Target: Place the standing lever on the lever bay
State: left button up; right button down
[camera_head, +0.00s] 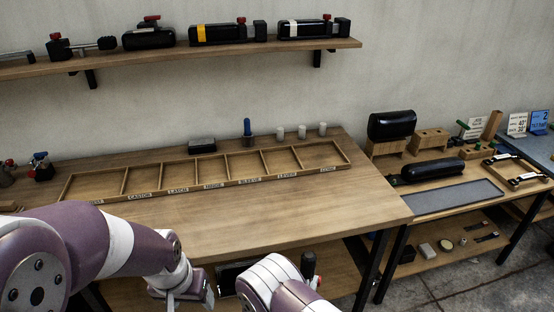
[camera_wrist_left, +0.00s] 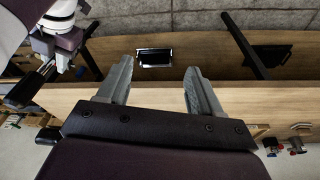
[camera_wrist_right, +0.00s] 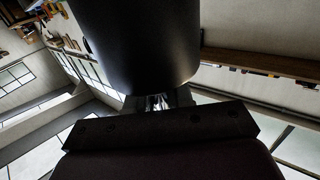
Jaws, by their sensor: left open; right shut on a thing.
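My right gripper (camera_wrist_right: 158,101) is shut on a large dark rounded piece (camera_wrist_right: 145,45) that fills much of the right wrist view. A black upright handle (camera_head: 308,264) shows beside my right arm, low in the head view; I cannot tell whether it is the held piece. My left gripper (camera_wrist_left: 158,78) is open and empty, near the workbench's front edge.
A black box (camera_head: 202,146) and several white cups (camera_head: 302,131) stand behind the tray. A wall shelf (camera_head: 180,57) holds black parts. The bench top before the tray is clear.

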jog(key=w+d+r+n+t+y, duration=0.1)
jog(key=d+r+n+y, duration=0.2)
jog(key=d+y, duration=0.4)
jog(key=d+n, duration=0.1)
jog(key=d, duration=0.3)
jog(key=shift+w+d+n+t, duration=0.2)
jog(key=shift+w+n+t, duration=0.1)
jog(key=shift+w, duration=0.1)
jog(key=shift+r, duration=0.1)
